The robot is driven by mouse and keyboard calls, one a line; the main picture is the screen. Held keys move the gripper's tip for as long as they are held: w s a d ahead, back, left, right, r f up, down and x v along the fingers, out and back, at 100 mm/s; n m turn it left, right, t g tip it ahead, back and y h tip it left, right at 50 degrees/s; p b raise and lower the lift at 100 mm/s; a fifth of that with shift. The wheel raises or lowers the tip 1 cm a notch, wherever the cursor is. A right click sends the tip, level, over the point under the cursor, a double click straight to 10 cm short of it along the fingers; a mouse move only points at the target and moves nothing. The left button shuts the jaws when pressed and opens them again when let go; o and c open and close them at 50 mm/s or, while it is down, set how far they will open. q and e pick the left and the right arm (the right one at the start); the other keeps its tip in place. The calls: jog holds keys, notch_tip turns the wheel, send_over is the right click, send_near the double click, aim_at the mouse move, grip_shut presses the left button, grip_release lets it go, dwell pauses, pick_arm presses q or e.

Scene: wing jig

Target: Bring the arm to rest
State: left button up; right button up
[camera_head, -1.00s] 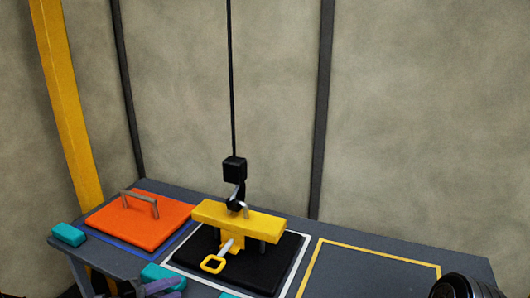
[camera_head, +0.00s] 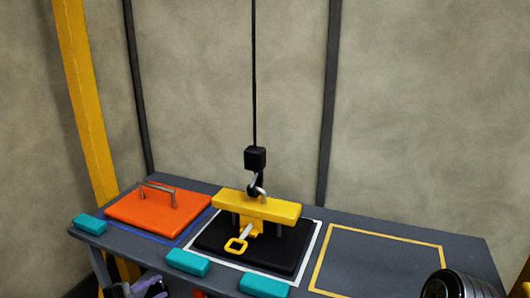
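My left gripper (camera_head: 143,289) shows only in part at the bottom left edge of the head view, in front of and below the table's front edge. It looks dark with purple-grey parts and seems clear of the table things. Its fingertips are cut off or too small to judge, so I cannot tell whether it is open or shut. My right gripper is not in view.
On the grey table (camera_head: 375,222), a yellow lifting beam (camera_head: 262,206) hangs at a black hook (camera_head: 255,160) over a black plate (camera_head: 270,255). An orange plate (camera_head: 150,215) with a handle lies left. Teal blocks (camera_head: 187,262) line the front. A yellow-outlined area (camera_head: 375,260) is empty.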

pick_arm(q)
jog(key=s+d+f+n+g+y+p, duration=0.1)
jog(key=s+d+f+n+g, duration=0.1)
jog(key=s+d+f+n, duration=0.3)
jog(key=s+d+f+n+g+y+p, duration=0.1)
jog(key=s+f+n+g+y, duration=0.1)
jog(key=f+n, duration=0.5)
jog(key=s+d+f+n+g+y, duration=0.1)
jog(key=s+d+f+n+g, duration=0.1)
jog(key=s+d+f+n, duration=0.3)
jog(key=s+d+f+n+g+p, duration=0.1)
jog(key=s+d+f+g, duration=0.1)
jog(key=s+d, duration=0.3)
jog(key=s+d+f+n+g+p, duration=0.2)
jog(key=s+d, duration=0.4)
jog(key=s, duration=0.7)
jog(key=shift+s+f+g+h, duration=0.3)
jog(key=shift+f+g, duration=0.2)
jog(key=shift+g, duration=0.5)
jog(key=shift+w, duration=0.1)
jog(key=shift+r, duration=0.15)
